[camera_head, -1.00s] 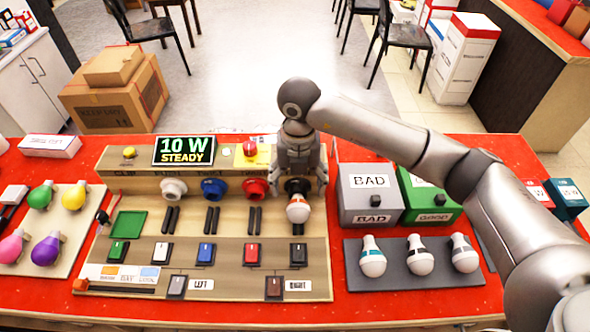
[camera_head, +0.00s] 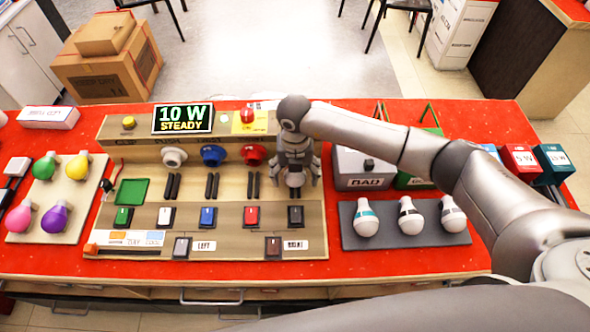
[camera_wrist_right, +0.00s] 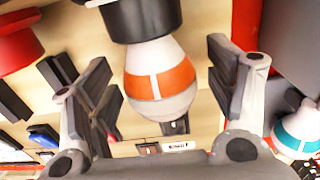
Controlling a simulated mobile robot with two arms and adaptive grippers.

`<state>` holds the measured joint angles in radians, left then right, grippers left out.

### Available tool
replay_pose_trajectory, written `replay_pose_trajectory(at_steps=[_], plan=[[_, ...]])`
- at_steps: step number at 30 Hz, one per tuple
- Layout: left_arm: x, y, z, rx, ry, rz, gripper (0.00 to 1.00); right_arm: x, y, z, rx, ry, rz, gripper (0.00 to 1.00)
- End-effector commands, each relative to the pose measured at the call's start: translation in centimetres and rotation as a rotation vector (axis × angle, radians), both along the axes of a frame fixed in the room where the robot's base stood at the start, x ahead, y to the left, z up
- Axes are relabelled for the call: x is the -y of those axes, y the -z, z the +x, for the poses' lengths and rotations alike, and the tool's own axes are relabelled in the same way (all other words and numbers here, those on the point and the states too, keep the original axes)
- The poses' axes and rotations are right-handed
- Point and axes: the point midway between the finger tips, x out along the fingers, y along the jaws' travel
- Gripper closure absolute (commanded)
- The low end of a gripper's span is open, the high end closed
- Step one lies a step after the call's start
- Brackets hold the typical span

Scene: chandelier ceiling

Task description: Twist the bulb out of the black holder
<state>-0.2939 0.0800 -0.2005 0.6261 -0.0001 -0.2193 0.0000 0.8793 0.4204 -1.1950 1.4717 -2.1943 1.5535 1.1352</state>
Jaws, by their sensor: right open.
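The bulb (camera_wrist_right: 160,88), white with an orange band, sits in the black holder (camera_wrist_right: 140,18) in the right wrist view, its round end pointing down in that picture. My right gripper (camera_head: 295,180) is over the holder's place at the right end of the board and hides holder and bulb in the head view. In the wrist view its open fingers stand on either side of the bulb, with visible gaps to it. My left gripper is not in view.
White, blue (camera_head: 214,155) and red holders (camera_head: 253,154) line the board left of my gripper. A display (camera_head: 182,119) reads "10 W STEADY". At right are a grey BAD box (camera_head: 362,182), a green box and a dark mat (camera_head: 352,240) with three bulbs.

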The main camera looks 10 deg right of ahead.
Motion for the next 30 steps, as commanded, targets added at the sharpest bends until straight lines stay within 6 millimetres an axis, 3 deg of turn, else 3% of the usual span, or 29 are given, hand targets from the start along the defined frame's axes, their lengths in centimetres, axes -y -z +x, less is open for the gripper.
replay_pose_trajectory(at_steps=[3,14,30], plan=[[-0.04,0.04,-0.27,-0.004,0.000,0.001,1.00,-0.01,0.00,-0.01,0.000,0.000,0.000,0.26],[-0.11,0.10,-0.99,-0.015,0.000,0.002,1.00,0.00,-0.03,0.00,0.000,0.000,0.000,0.72],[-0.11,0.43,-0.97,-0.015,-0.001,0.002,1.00,0.01,0.03,-0.01,-0.036,0.000,-0.173,0.73]])
